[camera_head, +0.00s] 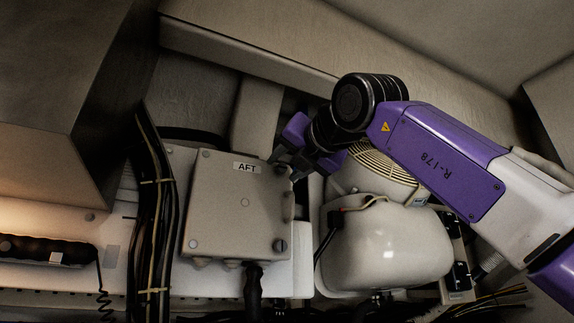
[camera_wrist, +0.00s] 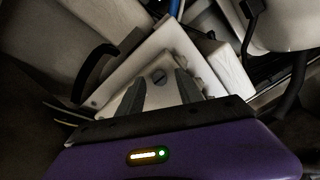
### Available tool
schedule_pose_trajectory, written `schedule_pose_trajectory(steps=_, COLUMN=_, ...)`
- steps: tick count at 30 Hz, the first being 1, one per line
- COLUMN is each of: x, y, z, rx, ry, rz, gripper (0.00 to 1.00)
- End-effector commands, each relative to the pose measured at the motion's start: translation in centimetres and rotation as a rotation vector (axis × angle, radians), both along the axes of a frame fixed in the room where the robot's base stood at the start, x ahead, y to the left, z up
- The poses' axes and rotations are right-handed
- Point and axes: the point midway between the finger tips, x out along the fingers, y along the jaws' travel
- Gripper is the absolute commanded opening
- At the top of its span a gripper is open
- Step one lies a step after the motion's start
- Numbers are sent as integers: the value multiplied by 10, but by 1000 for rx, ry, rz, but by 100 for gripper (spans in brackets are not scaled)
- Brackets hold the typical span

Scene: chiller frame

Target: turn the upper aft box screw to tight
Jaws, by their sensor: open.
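The aft box (camera_head: 236,210) is a pale box with an "AFT" label near its top edge. Its upper right corner, where the upper screw would be, is largely hidden by my gripper (camera_head: 283,160) in the head view. In the wrist view, a slotted dark screw (camera_wrist: 159,76) shows on a corner of the box (camera_wrist: 191,88), just beyond and between my fingertips. My gripper (camera_wrist: 159,88) is open, with its two fingers apart and nothing between them. A second slotted screw (camera_head: 280,245) shows at the lower right corner of the box in the head view.
A white rounded tank (camera_head: 388,247) and a fan guard (camera_head: 383,168) stand right of the box. A black cable bundle (camera_head: 156,215) runs down its left side. A beam (camera_head: 240,50) crosses above. A thick black cable (camera_head: 253,290) leaves the box's underside.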

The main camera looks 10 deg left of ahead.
Motion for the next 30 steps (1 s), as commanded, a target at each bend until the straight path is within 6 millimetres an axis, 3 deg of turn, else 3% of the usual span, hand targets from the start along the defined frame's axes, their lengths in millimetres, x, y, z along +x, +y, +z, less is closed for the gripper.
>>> schedule_pose_trajectory(steps=15, x=-56, y=-39, z=-6, rx=0, ry=-1, rz=-1, gripper=42)
schedule_pose_trajectory(steps=30, x=-64, y=-43, z=-6, rx=1, ry=1, rz=0, gripper=42)
